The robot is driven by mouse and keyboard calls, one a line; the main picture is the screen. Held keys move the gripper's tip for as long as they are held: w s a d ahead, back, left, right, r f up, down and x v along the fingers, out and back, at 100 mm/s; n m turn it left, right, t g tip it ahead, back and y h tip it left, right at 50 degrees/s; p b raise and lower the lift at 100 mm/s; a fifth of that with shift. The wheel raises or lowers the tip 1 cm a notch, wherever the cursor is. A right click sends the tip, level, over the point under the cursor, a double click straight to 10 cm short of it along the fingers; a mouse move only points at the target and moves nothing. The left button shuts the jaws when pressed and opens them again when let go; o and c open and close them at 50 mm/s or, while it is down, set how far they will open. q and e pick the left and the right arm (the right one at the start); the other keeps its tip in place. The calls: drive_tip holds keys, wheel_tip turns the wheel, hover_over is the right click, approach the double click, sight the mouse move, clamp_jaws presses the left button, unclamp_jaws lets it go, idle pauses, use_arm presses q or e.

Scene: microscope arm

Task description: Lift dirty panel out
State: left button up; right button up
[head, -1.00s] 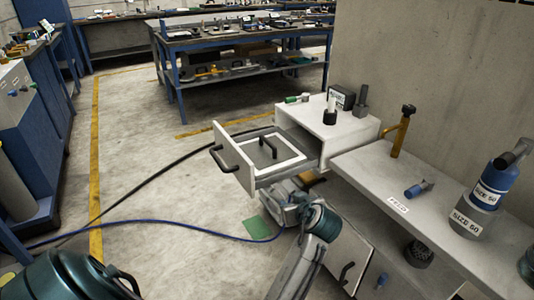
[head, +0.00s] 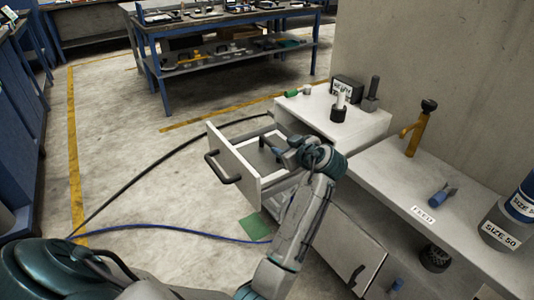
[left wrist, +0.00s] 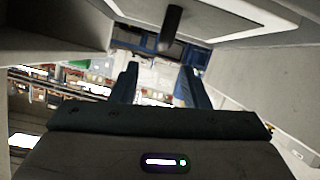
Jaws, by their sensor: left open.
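The panel (head: 247,150) lies in the pulled-out drawer (head: 224,162). It is largely hidden behind my left gripper in the head view. Its black handle (head: 262,143) stands up beside the gripper. In the left wrist view the handle (left wrist: 171,28) shows at the top, on the grey, white-bordered panel (left wrist: 225,12). My left gripper (head: 283,150) is over the drawer, its blue fingers apart. In the left wrist view the gripper (left wrist: 158,75) is open with nothing between its fingertips; the handle lies just beyond them. My right gripper is out of view.
The white cabinet (head: 360,126) stands behind the drawer, with a black box (head: 347,90) and small tools on top. A grey bench (head: 455,215) at right holds a yellow tool (head: 415,133) and labelled bottles. Cables cross the open floor at left.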

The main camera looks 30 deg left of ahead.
sight(273, 145)
use_arm(q)
drive_tip(key=shift+x, duration=1.1)
drive_tip(key=x, duration=0.6)
drive_tip(key=shift+s+d+f, duration=0.1)
drive_tip(key=shift+s+f, duration=0.1)
drive_tip(key=shift+f, duration=0.2)
drive_tip(key=shift+r, duration=0.1)
clamp_jaws()
